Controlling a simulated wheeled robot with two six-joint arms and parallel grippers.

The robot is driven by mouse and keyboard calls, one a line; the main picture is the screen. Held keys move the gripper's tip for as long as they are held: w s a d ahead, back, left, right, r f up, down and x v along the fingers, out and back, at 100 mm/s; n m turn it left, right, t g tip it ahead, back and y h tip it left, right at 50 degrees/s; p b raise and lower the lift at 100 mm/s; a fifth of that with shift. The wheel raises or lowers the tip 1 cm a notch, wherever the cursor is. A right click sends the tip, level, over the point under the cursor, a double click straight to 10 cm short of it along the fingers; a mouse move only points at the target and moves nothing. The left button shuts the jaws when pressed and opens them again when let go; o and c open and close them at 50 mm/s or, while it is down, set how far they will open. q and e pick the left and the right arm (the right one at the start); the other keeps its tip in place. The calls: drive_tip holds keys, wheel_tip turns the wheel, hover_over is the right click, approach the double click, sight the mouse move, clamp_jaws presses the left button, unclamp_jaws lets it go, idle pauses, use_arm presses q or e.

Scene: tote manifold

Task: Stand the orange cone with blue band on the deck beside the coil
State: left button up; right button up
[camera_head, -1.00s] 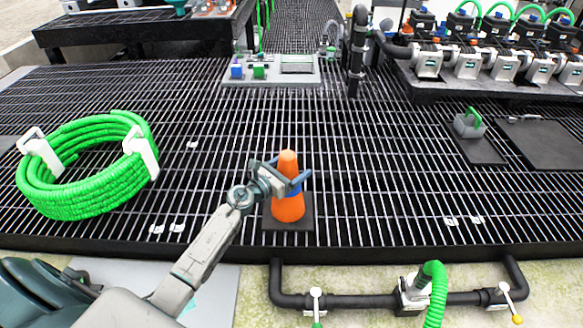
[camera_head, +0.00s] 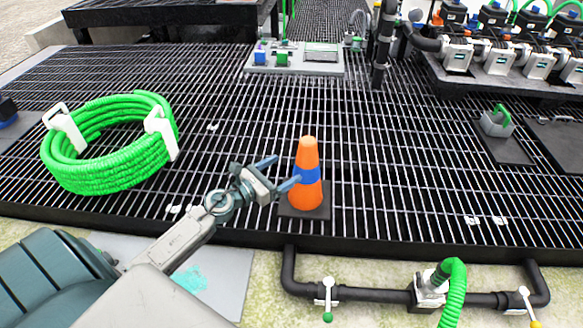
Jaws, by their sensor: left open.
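The orange cone with a blue band (camera_head: 306,188) stands upright on a dark square pad or base on the grating deck (camera_head: 225,120), near the deck's front edge. My left gripper (camera_head: 282,173) is open just to the left of the cone, its fingers pointing at it. The lower fingertip is close to the blue band; I cannot tell whether it touches. The green coil (camera_head: 110,172) with white clips lies on the deck to the left, apart from the cone. My right gripper is not in view.
A grey block with a green handle (camera_head: 496,122) stands at the right. A panel with small blocks (camera_head: 295,60) lies at the back. Dark pipework with valves (camera_head: 385,295) runs below the front edge.

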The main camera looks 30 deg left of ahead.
use_arm(q)
drive_tip(key=s+d+f+n+g+y, duration=0.1)
drive_tip(key=s+f+n+g+y, duration=0.3)
drive_tip(key=s+n, duration=0.85)
drive_tip(key=s+d+f+n+g+y, duration=0.25)
drive_tip(key=s+n+y, duration=0.3)
drive_tip(key=n, duration=1.45)
drive_tip(key=s+d+f+n+g+h, duration=0.3)
drive_tip(key=s+d+n, duration=0.3)
drive_tip(key=s, duration=0.5)
drive_tip(key=shift+d+g+h, duration=0.55)
drive_tip(key=shift+d+g, duration=0.1)
drive_tip(key=shift+g, duration=0.2)
drive_tip(key=shift+n, duration=0.25)
drive_tip(key=shift+c, duration=0.4)
